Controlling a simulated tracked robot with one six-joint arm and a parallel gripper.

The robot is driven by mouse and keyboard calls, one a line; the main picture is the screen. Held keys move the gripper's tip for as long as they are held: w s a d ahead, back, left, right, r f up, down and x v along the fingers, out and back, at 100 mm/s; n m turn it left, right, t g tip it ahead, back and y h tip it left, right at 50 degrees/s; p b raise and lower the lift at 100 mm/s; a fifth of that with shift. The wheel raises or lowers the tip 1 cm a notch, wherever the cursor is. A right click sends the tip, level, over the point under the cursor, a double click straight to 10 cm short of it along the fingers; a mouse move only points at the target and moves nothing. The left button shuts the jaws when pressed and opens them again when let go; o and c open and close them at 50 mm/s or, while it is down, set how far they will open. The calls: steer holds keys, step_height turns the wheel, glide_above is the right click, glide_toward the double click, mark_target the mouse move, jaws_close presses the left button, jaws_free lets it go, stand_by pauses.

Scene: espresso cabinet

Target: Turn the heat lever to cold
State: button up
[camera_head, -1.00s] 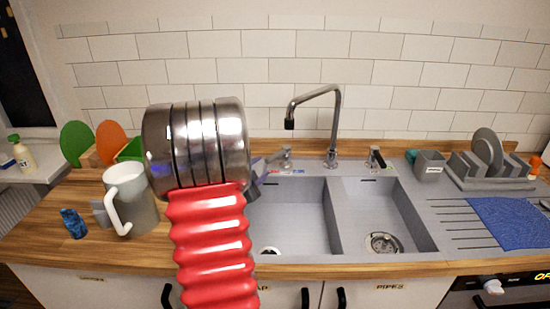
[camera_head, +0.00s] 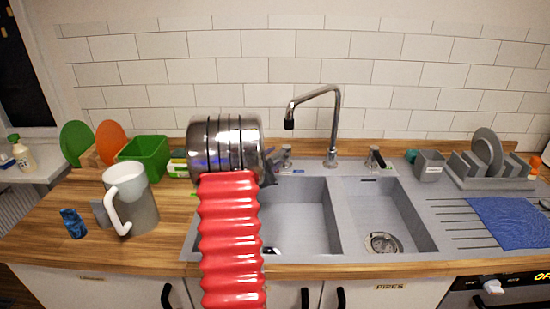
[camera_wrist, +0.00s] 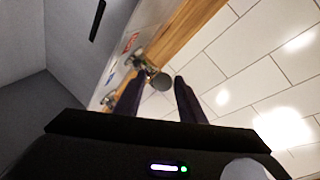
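The heat lever (camera_head: 286,155) is a small metal fitting at the sink's back edge, left of the tall faucet. Blue lettering shows on the ledge below it. In the wrist view, a metal fitting with a round grey end (camera_wrist: 161,82) shows just beyond and between my fingertips, beside a red label (camera_wrist: 131,42) and a blue label (camera_wrist: 110,77). My gripper (camera_wrist: 158,80) is open, with two dark fingers apart and nothing held. In the head view, my gripper (camera_head: 271,162) is just left of the lever and partly hidden by my arm; contact cannot be told.
The faucet (camera_head: 332,130) stands right of the lever, with another black-topped handle (camera_head: 376,158) further right. The tiled wall is close behind. A green bin (camera_head: 147,152) and a grey mug (camera_head: 137,205) stand left. The sink basins (camera_head: 300,215) are empty.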

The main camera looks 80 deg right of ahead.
steer(key=shift+x, duration=0.8)
jaws_close()
